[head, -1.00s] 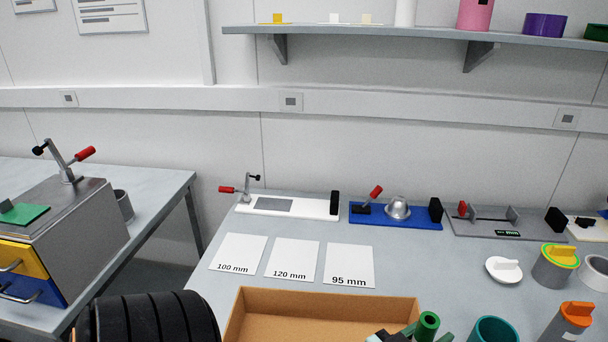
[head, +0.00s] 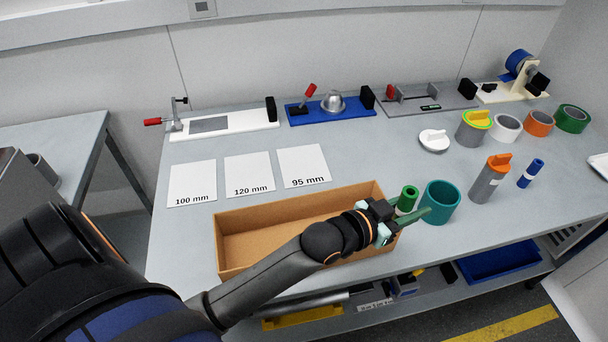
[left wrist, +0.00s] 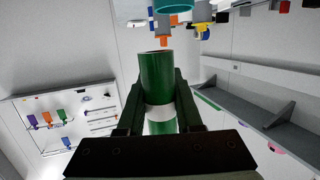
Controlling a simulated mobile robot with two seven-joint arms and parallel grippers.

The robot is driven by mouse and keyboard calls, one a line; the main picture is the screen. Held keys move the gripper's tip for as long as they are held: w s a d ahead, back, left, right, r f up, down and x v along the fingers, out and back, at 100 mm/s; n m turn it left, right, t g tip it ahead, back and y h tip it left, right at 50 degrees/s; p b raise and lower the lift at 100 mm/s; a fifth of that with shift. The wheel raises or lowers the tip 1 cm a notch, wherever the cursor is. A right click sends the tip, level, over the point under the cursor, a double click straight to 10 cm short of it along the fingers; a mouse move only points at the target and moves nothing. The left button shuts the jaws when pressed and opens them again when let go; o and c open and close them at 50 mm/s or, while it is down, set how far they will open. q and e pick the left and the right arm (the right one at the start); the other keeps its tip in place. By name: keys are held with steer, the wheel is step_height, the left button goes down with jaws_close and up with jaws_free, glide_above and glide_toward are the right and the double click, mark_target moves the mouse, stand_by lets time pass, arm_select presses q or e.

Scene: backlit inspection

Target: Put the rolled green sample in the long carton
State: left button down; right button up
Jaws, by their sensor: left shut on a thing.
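The rolled green sample (head: 408,196) is a dark green tube with an open top, held roughly upright. In the left wrist view it (left wrist: 156,75) stands between the fingers, with a white band lower down. My left gripper (head: 404,210) is shut on it; in the left wrist view the fingertips (left wrist: 160,101) press on both sides. The long carton (head: 262,246) is an open brown box on the bench. The gripper is at the carton's right end, and my forearm hides part of the carton. The roll's lower end is hidden in the head view. My right gripper is not in view.
White cards (head: 250,175) lie behind the carton. Clamp fixtures (head: 332,106) line the back. The carton's left part looks empty.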

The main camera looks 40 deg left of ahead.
arm_select(q)
steer(key=shift+m+g+h, duration=0.4)
steer(key=shift+m+h, duration=0.1)
steer(key=shift+h, duration=0.1)
steer(key=a+f, duration=0.3)
steer(key=a+f+b, duration=0.1)
steer(key=a+f, duration=0.2)
steer(key=a, duration=0.1)
steer(key=a+f, duration=0.2)
steer(key=a, duration=0.2)
steer(key=shift+s+a+f, duration=0.1)
steer(key=shift+s+f, duration=0.15)
steer(key=shift+f, duration=0.15)
steer(key=shift+f+b, duration=0.6)
steer(key=shift+f, duration=0.9)
